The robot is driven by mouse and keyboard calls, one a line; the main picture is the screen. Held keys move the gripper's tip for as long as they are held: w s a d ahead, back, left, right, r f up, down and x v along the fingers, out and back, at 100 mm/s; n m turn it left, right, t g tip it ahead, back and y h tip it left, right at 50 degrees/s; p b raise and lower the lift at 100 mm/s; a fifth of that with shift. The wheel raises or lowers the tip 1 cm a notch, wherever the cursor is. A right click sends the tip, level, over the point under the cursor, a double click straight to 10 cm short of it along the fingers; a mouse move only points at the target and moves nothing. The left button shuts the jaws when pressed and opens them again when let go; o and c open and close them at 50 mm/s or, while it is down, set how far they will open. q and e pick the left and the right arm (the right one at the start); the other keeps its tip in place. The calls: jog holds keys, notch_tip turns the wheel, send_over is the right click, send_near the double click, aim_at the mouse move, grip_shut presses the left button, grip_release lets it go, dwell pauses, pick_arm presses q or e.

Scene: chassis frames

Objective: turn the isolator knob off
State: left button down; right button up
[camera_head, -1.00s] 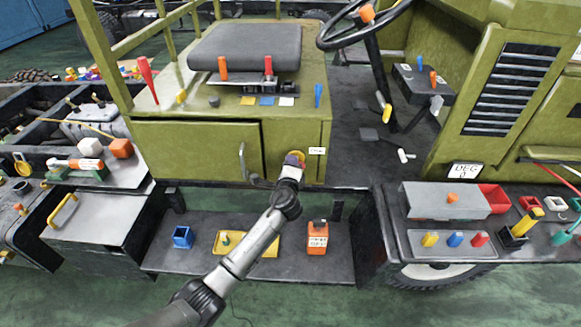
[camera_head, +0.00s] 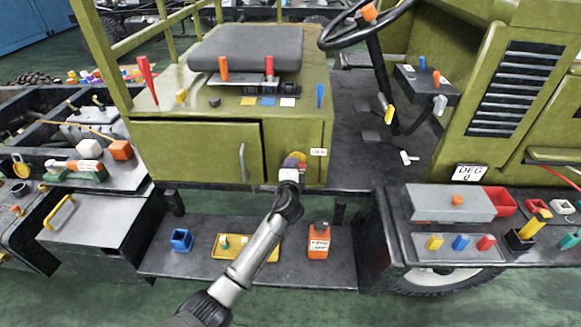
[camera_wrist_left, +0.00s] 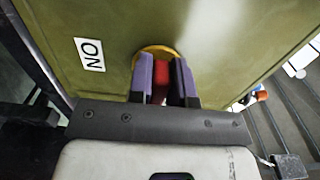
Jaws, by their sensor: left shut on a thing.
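The isolator knob is red and shows in the left wrist view (camera_wrist_left: 160,88) between the purple-grey fingers of my left gripper (camera_wrist_left: 162,82). A round yellow plate (camera_wrist_left: 152,50) lies behind it on the olive panel. In the head view my left gripper (camera_head: 293,163) is at the lower right of the olive cabinet front, shut on the knob, and covers most of it. A white label (camera_head: 318,152) sits just right of the knob. In the wrist view the label (camera_wrist_left: 90,54) appears turned, reading like "NO", or "ON" upside down. My right gripper is not in view.
A cabinet door with a grey handle (camera_head: 243,162) is left of the knob. Below, a step shelf (camera_head: 335,268) holds a blue bin (camera_head: 181,240), a yellow tray (camera_head: 272,255) and an orange container (camera_head: 319,241). The seat (camera_head: 246,48) is above.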

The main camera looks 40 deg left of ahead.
pick_arm(q)
jog(key=c, duration=1.1)
grip_release()
jog(key=shift+s+d, duration=0.25)
jog(key=p+v, duration=0.3)
jog(key=v, duration=1)
jog(key=shift+s, duration=0.1)
